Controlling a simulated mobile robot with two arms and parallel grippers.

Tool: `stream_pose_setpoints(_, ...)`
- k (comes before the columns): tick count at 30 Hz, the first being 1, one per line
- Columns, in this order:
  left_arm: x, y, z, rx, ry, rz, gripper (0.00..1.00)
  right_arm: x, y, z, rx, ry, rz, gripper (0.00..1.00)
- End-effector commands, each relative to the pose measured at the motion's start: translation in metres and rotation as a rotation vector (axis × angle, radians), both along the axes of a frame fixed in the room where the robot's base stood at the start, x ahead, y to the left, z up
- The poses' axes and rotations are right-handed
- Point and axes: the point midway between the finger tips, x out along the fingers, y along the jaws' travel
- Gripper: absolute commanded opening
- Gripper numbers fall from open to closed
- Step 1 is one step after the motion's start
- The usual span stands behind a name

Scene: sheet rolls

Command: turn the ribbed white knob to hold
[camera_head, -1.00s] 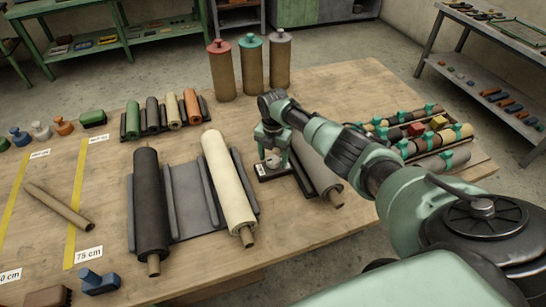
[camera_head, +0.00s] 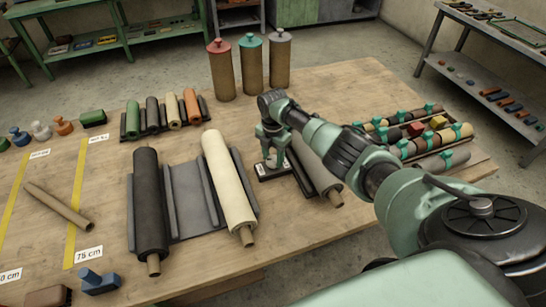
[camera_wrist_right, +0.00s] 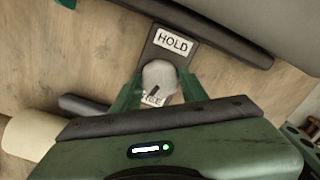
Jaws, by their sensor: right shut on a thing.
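The white knob (camera_wrist_right: 158,76) stands on a small dark plate (camera_wrist_right: 146,54) in the right wrist view. A HOLD label (camera_wrist_right: 173,42) is on the plate's far side, and a second label (camera_wrist_right: 152,99), partly covered and hard to read, lies on the near side. A dark mark on the knob lies on the side near this second label. My right gripper (camera_wrist_right: 159,82) is shut on the knob, one green finger at each side. In the head view, my right gripper (camera_head: 274,161) is down at the plate (camera_head: 267,177) and hides the knob. My left gripper is not in view.
A cream roll (camera_head: 228,185) and a black roll (camera_head: 149,205) lie left of the plate; a grey roll (camera_head: 318,168) lies right. Three upright rolls (camera_head: 252,68) stand behind. A rack of rolls (camera_head: 415,135) is at the right. Bare wood (camera_head: 285,235) lies in front.

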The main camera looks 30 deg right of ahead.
Motion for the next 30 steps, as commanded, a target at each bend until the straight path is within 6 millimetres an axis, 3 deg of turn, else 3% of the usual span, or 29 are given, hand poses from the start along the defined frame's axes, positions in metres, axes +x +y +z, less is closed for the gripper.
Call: stream_pose_setpoints(30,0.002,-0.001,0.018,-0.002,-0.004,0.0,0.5,0.0,0.001,0.001,0.003,0.001,-0.961,0.02)
